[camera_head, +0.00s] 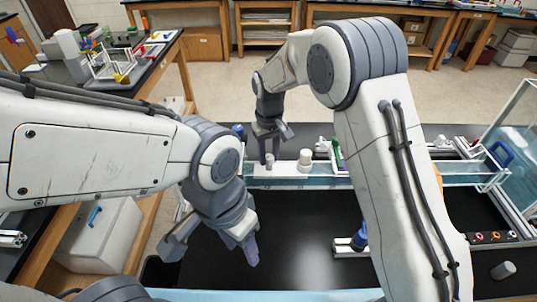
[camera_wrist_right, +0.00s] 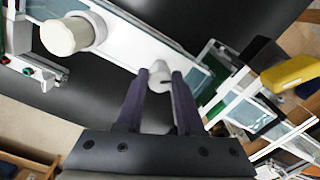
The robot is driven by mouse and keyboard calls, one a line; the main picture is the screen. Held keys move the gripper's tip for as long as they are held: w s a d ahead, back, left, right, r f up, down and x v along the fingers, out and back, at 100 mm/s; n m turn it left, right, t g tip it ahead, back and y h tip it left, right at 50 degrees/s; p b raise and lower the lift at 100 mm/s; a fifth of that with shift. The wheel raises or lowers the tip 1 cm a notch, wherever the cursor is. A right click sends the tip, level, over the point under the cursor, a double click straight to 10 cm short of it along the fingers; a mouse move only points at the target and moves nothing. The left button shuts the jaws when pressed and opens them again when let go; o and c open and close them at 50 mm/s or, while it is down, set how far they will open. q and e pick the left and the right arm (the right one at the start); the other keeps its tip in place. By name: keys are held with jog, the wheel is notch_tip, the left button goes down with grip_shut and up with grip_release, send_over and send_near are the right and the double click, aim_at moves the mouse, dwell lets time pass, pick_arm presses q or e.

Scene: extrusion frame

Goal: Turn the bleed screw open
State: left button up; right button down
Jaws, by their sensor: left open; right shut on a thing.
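The bleed screw (camera_wrist_right: 159,76) is a small pale knob with a dark slot or mark. It sits on a white plate (camera_wrist_right: 125,45) beside a wider cream cap (camera_wrist_right: 66,36). In the head view the bleed screw (camera_head: 269,160) stands below my right gripper (camera_head: 268,146), left of the cream cap (camera_head: 305,157). My right gripper (camera_wrist_right: 155,95) is shut on the screw, with one dark finger on each side of it. My left gripper (camera_head: 213,246) is open and empty, low over the left part of the black table, well apart from the screw.
A long clear channel (camera_head: 400,180) runs along the table under the white plate. A blue-handled part (camera_head: 358,238) lies near my right arm, and a panel with coloured knobs (camera_head: 492,238) is at the right. The black table middle (camera_head: 300,235) is clear.

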aim_at(269, 156)
jog(key=n, duration=0.5)
jog(key=shift+w+r+n, duration=0.1)
jog(key=shift+n, duration=0.2)
dwell(0.4)
jog(key=c, duration=0.5)
grip_release()
jog(key=shift+c, duration=0.2)
jog(key=shift+r, duration=0.35)
notch_tip(269, 156, up, 10)
jog(key=b, duration=0.2)
jog(key=shift+f, duration=0.15)
